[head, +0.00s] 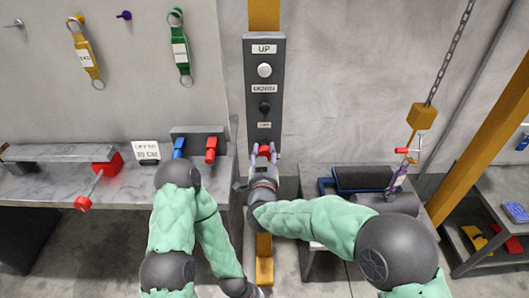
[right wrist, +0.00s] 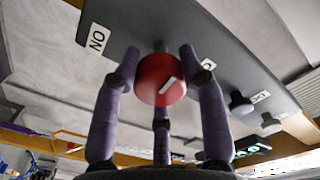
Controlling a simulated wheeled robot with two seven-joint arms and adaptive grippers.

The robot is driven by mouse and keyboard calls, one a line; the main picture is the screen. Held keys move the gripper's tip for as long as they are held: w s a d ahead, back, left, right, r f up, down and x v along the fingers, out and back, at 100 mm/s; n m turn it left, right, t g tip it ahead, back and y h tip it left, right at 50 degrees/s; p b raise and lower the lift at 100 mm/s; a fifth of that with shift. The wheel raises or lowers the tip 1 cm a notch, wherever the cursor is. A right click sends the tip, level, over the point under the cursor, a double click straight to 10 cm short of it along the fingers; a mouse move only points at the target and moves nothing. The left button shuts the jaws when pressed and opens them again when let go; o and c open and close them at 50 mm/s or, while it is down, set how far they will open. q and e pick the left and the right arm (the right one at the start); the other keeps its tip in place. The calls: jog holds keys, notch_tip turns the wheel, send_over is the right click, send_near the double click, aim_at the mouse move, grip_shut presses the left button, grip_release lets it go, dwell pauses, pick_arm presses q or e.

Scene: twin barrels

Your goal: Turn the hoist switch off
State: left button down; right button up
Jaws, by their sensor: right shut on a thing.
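The hoist switch is a round red knob (head: 264,150) with a white mark, low on the tall grey control panel (head: 277,75). An "ON" label (right wrist: 97,38) is left of the knob in the wrist view. Another label (right wrist: 207,65) to the right is partly hidden by a finger. My left arm folds down to the bottom edge; its gripper does not show.
The panel carries a white button (head: 264,70) and a black button (head: 264,107) above the knob. A workbench (head: 45,188) with red and blue handles is at left. A chain (head: 449,55) with a yellow block (head: 422,116) hangs at right, over a low table.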

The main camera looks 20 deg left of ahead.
jog(key=n, duration=0.1)
jog(key=n+p, duration=0.2)
jog(key=shift+r+n, duration=0.25)
jog(key=shift+n, duration=0.15)
jog(key=n+p, duration=0.3)
jog(key=n, duration=0.1)
jog(key=shift+n, duration=0.3)
jog(key=n+p, duration=0.2)
jog(key=n, duration=0.2)
jog(key=shift+n, duration=0.4)
jog(key=shift+n+y+p, duration=0.3)
jog(key=shift+n+p, duration=0.45)
jog(key=shift+n, duration=1.55)
jog(key=shift+f, duration=0.1)
jog(key=o, duration=1.2)
jog(key=shift+a+f, duration=0.1)
jog(key=shift+c, duration=0.2)
